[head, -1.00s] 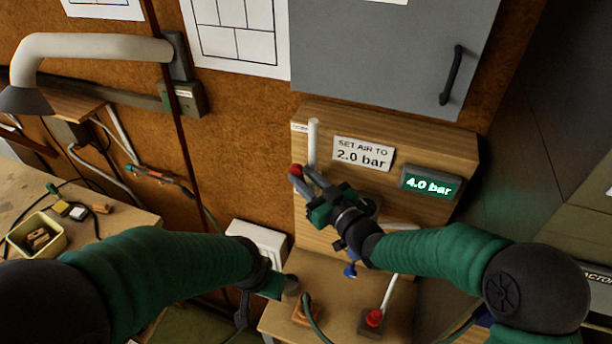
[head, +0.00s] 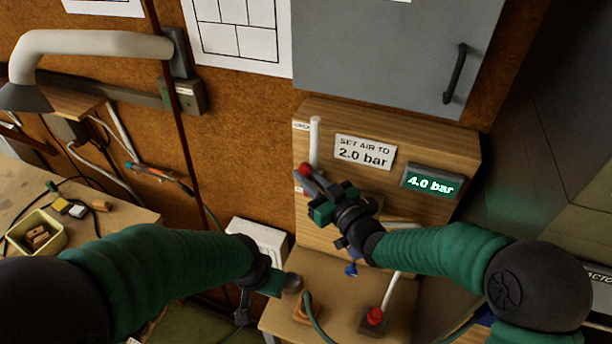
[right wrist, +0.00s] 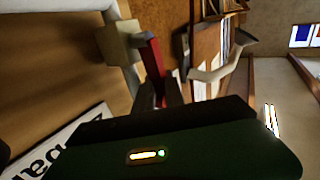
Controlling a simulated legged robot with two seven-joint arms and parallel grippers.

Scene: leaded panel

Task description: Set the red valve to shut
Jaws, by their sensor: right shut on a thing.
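The red valve handle (head: 305,169) shows as a red end beside the lower part of the white upright pipe (head: 315,140) on the wooden panel. In the right wrist view the red handle (right wrist: 151,62) is a long bar running between my fingertips. My right gripper (head: 309,180) is shut on this handle, and its fingers and body hide the valve's middle. My left gripper (head: 280,285) is low in the head view, away from the valve; its fingers are too unclear to judge.
The wooden panel (head: 420,150) carries a sign (head: 364,152) reading "SET AIR TO 2.0 bar" and a green display (head: 432,182) reading 4.0 bar. A blue handle (head: 351,269) sits below my right gripper.

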